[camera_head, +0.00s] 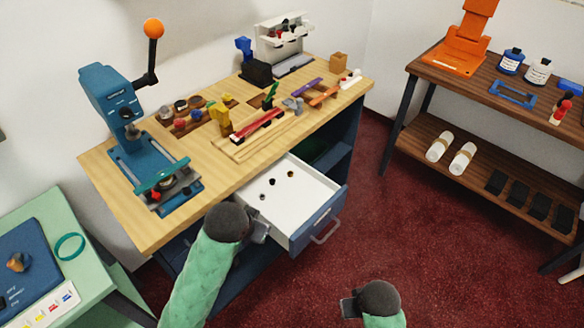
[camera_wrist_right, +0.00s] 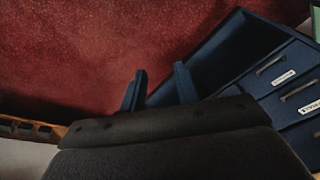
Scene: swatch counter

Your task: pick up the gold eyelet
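Several small dark, ring-like pieces lie in the open white drawer (camera_head: 300,207). The one farthest right (camera_head: 291,174) looks brownish and may be the gold eyelet; the other two (camera_head: 272,183) (camera_head: 263,196) look darker. They are too small to be sure. My left gripper (camera_head: 262,226) is at the drawer's near left edge, close to the pieces but apart from them; its fingers are mostly hidden by my wrist. My right gripper (camera_head: 348,306) is low in front, away from the drawer. In the right wrist view its two fingers (camera_wrist_right: 159,88) are apart with nothing between them.
The drawer sticks out of the wooden workbench (camera_head: 215,165), its blue front (camera_head: 322,219) facing the room. A blue press (camera_head: 140,140) and many small tools cover the benchtop. A shelf unit (camera_head: 470,165) stands right. The red floor (camera_head: 400,235) between is clear.

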